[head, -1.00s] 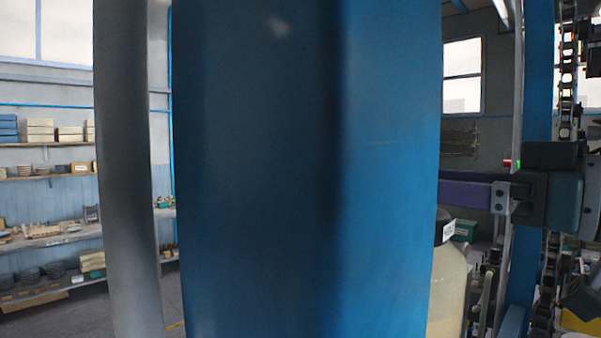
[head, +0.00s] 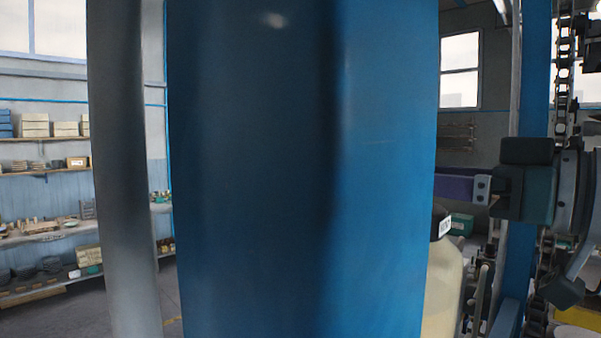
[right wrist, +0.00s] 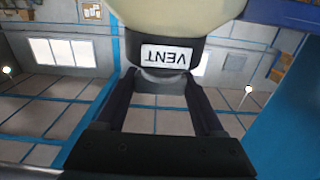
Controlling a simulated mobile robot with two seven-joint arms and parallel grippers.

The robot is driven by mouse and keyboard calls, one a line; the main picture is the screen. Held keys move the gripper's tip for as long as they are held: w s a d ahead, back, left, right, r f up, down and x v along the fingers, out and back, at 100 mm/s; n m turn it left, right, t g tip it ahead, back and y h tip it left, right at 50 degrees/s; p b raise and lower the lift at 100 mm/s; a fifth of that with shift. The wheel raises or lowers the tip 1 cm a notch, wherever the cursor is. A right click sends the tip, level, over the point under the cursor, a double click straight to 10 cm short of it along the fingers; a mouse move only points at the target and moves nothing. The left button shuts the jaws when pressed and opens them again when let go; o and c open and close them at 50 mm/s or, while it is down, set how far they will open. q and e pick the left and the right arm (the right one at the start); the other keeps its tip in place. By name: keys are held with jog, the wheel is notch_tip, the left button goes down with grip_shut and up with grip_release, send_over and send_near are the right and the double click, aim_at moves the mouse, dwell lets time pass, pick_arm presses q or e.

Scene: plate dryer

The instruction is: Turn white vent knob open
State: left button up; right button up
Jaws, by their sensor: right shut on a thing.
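A pale cream rounded body (right wrist: 180,16) fills the top of the right wrist view. Below it is a black collar with a white label reading VENT (right wrist: 168,57), upside down. A small grey-white piece, apparently the vent knob (right wrist: 163,84), sits under the label. My right gripper (right wrist: 165,77) is shut on it, with one dark finger on each side. In the head view my right gripper's body shows at the right, but its fingertips are hidden behind a blue column. My left gripper is in neither view.
A wide blue column (head: 290,180) blocks the middle of the head view. Beside it stands a cream container (head: 443,290) with a black cap (head: 440,221). A hanging chain (head: 564,75) and blue post are at the right. Shelves (head: 45,167) are far left.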

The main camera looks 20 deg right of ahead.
jog(key=c, duration=0.6)
